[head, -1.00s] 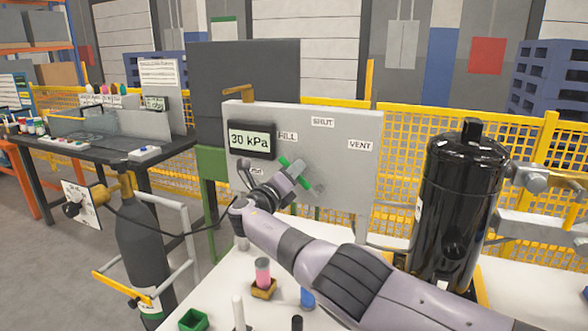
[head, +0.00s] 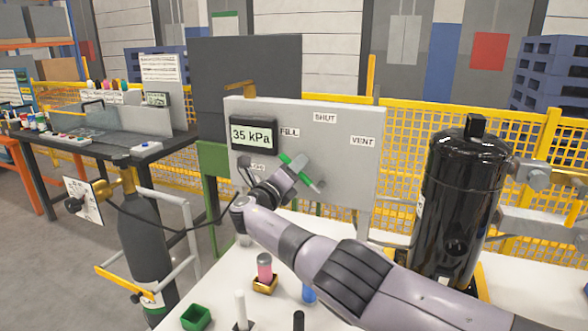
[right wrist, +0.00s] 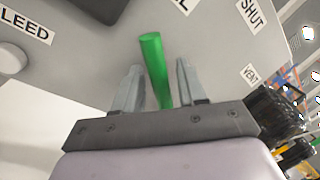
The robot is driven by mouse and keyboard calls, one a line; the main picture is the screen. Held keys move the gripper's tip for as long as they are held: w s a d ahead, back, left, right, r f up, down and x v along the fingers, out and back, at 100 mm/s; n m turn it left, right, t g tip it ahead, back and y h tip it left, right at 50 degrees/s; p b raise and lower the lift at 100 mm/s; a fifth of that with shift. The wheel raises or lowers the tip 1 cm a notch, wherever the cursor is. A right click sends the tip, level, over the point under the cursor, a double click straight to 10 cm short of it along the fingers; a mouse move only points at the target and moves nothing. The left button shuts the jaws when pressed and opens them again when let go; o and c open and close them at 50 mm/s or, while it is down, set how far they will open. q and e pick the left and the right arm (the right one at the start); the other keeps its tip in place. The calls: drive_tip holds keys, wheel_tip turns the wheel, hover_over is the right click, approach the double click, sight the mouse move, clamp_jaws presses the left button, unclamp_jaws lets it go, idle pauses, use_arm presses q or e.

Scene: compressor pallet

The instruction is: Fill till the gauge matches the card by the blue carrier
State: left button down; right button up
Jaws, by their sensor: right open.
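The gauge (head: 254,135) on the grey panel (head: 345,185) reads 35 kPa. A green valve lever (head: 286,159) on the panel points up-left toward the FILL label (head: 289,132); SHUT (head: 325,118) and VENT (head: 362,141) labels are to its right. My right gripper (head: 297,180) is at the lever. In the right wrist view, my right gripper (right wrist: 160,68) is open, with the green lever (right wrist: 152,60) between its fingers and gaps beside it. A blue item (head: 308,294), possibly the blue carrier, is partly behind my right arm. I cannot identify its card. My left gripper is out of view.
A black tank (head: 460,210) stands at the right. A dark gas cylinder (head: 145,240) stands in a frame at the left. A pink cylinder in a holder (head: 264,284) and a green box (head: 196,317) are on the white table. A workbench (head: 110,152) stands behind left.

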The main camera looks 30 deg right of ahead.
drive_tip(key=p+v, duration=0.3)
drive_tip(key=v, duration=0.4)
drive_tip(key=shift+p, duration=0.35)
drive_tip(key=shift+a, duration=0.1)
